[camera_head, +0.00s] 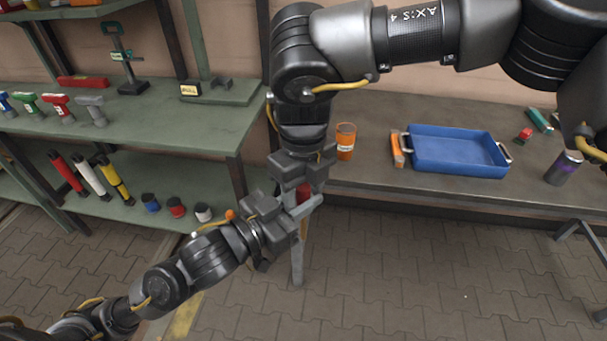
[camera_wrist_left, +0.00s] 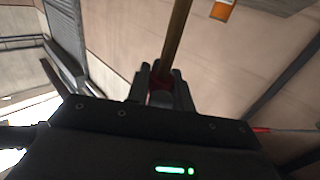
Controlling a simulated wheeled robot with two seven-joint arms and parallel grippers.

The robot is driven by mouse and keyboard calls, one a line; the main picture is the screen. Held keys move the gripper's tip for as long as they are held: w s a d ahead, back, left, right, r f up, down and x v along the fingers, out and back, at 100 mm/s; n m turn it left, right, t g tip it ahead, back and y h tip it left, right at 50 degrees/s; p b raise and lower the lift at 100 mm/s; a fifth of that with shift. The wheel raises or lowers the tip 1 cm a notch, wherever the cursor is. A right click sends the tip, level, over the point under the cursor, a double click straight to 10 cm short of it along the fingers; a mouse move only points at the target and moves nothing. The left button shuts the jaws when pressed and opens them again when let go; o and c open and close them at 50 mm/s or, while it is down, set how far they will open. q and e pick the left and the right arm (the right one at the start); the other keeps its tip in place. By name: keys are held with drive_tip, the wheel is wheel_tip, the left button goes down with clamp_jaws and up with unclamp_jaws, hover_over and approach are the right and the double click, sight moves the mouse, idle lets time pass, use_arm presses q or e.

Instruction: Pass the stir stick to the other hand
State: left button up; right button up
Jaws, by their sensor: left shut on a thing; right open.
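The stir stick (camera_wrist_left: 178,40) is a brown rod with a red part between the fingers in the left wrist view. My left gripper (camera_wrist_left: 163,90) is shut on it there, and the rod runs up out of the top of that view. In the head view my left gripper (camera_head: 303,208) is at the middle, with a small red part of the stick (camera_head: 303,194) showing by it. My right gripper (camera_head: 304,180) points down just above the left one and is open. The arms hide most of the stick in the head view, so I cannot tell whether the right fingers are around it.
A green shelf (camera_head: 190,130) with tools stands at the left. The paved floor (camera_head: 430,270) in front is clear.

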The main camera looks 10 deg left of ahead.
drive_tip(key=shift+f, duration=0.45)
drive_tip(key=c, duration=1)
use_arm(q)
drive_tip(key=o, duration=1)
use_arm(e)
drive_tip(key=shift+c, duration=0.3)
use_arm(q)
drive_tip(key=shift+o, duration=0.2)
